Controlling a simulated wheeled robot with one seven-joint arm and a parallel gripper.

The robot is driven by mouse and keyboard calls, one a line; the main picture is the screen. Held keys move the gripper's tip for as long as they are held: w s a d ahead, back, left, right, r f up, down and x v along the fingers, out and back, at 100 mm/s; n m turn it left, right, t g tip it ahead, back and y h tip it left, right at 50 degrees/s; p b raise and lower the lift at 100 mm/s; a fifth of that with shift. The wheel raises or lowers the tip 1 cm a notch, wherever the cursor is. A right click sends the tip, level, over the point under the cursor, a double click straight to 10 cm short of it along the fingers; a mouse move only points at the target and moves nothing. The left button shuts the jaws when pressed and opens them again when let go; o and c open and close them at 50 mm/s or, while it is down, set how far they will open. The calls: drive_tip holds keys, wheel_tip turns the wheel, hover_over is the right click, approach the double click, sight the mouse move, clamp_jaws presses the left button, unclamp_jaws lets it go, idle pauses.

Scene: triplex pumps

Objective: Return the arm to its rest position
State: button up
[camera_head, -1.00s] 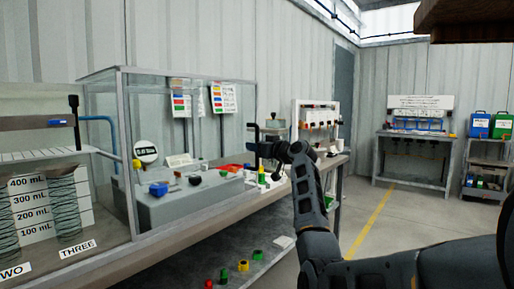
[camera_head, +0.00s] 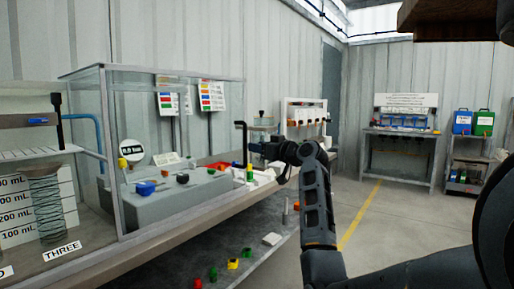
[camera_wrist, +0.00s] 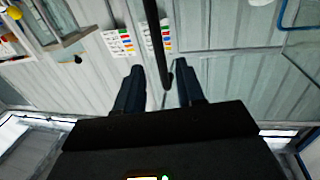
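My gripper (camera_head: 258,148) is at the end of my dark arm, seen in front of the long bench (camera_head: 205,222). In the wrist view its two dark fingers (camera_wrist: 159,88) are spread apart. A thin black rod with a short bent end (camera_wrist: 158,45) shows between them, with gaps visible on both sides. In the head view the black bent rod (camera_head: 244,135) stands upright at the gripper's tip. I cannot tell whether it touches the fingers. My arm is bent, reaching forward from the lower right.
A glass case (camera_head: 110,150) covers the left part of the bench. Several small coloured parts (camera_head: 232,264) lie on the lower shelf. A back bench (camera_head: 400,132) and a rack with blue and green canisters (camera_head: 472,123) stand at the right. The floor (camera_head: 385,215) between is open.

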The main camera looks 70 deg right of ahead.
idle(0.4)
drive_tip(key=w+a+f+m+g+p, duration=0.1)
drive_tip(key=w+a+f+g+p, duration=0.2)
drive_tip(key=a+f, duration=1.4)
drive_tip(key=s+a+f+y+p, duration=0.1)
drive_tip(key=s+a+f, duration=0.1)
drive_tip(key=a+f, duration=0.45)
drive_tip(key=s+a+f+y+p, duration=0.1)
drive_tip(key=s+a+f, duration=0.25)
drive_tip(key=a, duration=0.65)
drive_tip(key=s+a+n+t+y+p, duration=0.1)
drive_tip(key=s+a, duration=0.4)
drive_tip(key=a, duration=0.3)
drive_tip(key=s+a+n+y+p, duration=0.1)
drive_tip(key=s+a+n, duration=0.1)
drive_tip(key=s+a, duration=0.45)
drive_tip(key=s+a+r+n+y+p, duration=0.1)
drive_tip(key=s+a+r+y, duration=0.1)
drive_tip(key=s+a+r, duration=0.3)
drive_tip(key=s+a+r+n+y+p, duration=0.1)
drive_tip(key=s+a+r+n+y, duration=0.1)
drive_tip(key=s+a+r, duration=0.3)
drive_tip(key=s+a, duration=0.1)
drive_tip(key=s, duration=0.3)
drive_tip(key=shift+s+a+t, duration=0.25)
drive_tip(key=shift+s+t, duration=0.1)
drive_tip(key=shift+t, duration=0.05)
